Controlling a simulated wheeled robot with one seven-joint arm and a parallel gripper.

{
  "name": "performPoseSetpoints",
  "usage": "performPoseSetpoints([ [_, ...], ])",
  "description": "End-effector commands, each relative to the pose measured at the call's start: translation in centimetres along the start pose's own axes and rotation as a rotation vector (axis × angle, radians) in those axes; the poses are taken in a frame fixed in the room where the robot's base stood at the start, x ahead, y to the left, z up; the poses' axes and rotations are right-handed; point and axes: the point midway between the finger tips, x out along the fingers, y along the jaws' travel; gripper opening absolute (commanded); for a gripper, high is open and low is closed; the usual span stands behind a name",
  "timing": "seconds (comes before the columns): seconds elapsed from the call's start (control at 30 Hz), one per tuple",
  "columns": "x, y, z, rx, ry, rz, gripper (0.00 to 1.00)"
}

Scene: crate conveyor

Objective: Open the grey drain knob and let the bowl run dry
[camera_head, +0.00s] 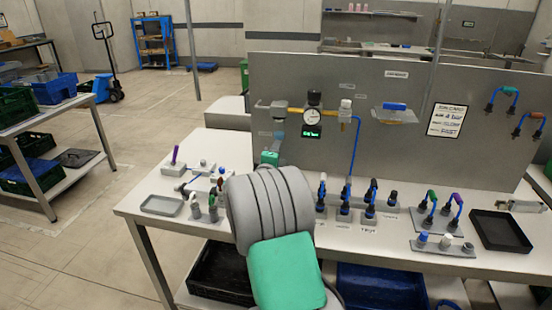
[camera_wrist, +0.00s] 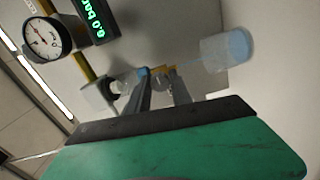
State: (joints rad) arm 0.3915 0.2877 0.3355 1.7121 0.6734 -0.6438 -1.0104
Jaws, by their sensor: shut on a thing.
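My gripper (camera_wrist: 163,75) is shut at the small grey drain knob (camera_wrist: 162,83), most of which the fingers hide. Next to it, a clear bowl (camera_wrist: 127,80) sits on the filter body, which is pale in the wrist view. Beyond the fingers is a clear cup (camera_wrist: 225,50) with pale blue at its far end. A faint pale streak lies between knob and cup; I cannot tell if it is running water. In the head view the filter (camera_head: 279,105) is on the grey panel, and my wrist hides the knob and fingertips.
A round gauge (camera_head: 312,117) with a digital pressure display (camera_head: 312,132) is right of the filter; it also shows in the wrist view (camera_wrist: 45,38). A blue hose (camera_head: 356,145) runs down the panel. Several coloured fittings (camera_head: 370,195) and a grey tray (camera_head: 162,206) stand on the bench.

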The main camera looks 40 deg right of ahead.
Motion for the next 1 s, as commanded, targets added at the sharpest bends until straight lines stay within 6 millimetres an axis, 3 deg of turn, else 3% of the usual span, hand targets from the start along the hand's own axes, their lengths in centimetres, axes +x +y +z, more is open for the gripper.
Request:
performPoseSetpoints([
  [0.63,0.01,-0.06,0.07,0.059,-0.001,-0.002,0.00],
  [0.67,0.01,-0.06,0.07,0.059,-0.002,-0.002,0.27],
  [0.9,0.01,-0.05,0.05,0.058,-0.001,-0.001,0.46],
  [1.0,0.01,-0.04,0.04,0.058,-0.001,-0.001,0.48],
])
